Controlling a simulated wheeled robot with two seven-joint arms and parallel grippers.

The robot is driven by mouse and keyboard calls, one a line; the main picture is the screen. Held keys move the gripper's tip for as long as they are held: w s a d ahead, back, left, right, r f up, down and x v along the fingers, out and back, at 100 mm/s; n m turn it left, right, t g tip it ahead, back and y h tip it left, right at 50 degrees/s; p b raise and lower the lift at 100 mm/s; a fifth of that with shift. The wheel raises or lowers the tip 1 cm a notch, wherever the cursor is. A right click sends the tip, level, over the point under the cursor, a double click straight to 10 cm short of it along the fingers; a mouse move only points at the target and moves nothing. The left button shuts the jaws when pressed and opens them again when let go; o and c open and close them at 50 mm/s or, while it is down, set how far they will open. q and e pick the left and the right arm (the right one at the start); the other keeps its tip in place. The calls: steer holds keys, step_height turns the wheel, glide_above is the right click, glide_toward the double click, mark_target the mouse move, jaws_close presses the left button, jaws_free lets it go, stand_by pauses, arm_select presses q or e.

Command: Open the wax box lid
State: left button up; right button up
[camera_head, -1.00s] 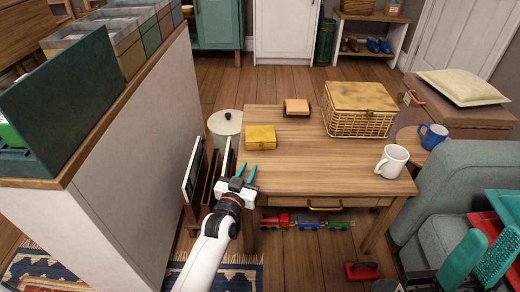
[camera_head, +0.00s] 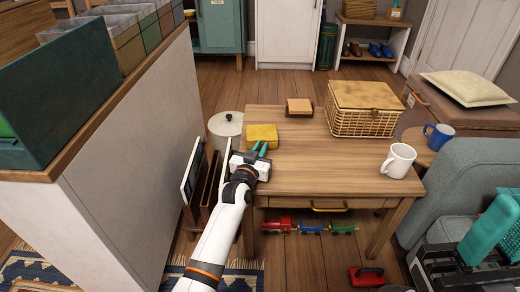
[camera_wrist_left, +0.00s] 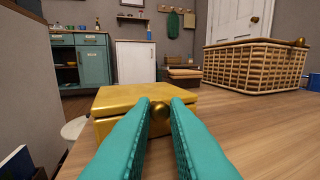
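The wax box is a small yellow box (camera_head: 262,133) at the left side of the wooden table. Its lid looks shut, and it also shows in the wrist view (camera_wrist_left: 130,98). The fingers are apart; contact with the knob is unclear. My right gripper (camera_head: 490,230) is at the lower right, away from the box, its fingers partly hidden.
A wicker basket (camera_head: 362,120), a white mug (camera_head: 398,160) and a small brown box (camera_head: 299,106) stand on the wooden table (camera_head: 320,170). A white partition (camera_head: 130,130) rises at the left. A grey armchair (camera_head: 455,185) stands at right. The table's middle is clear.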

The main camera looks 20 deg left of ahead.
arm_select(q)
jaws_close()
steer(key=shift+r+p, duration=0.2)
steer(key=shift+p, duration=0.25)
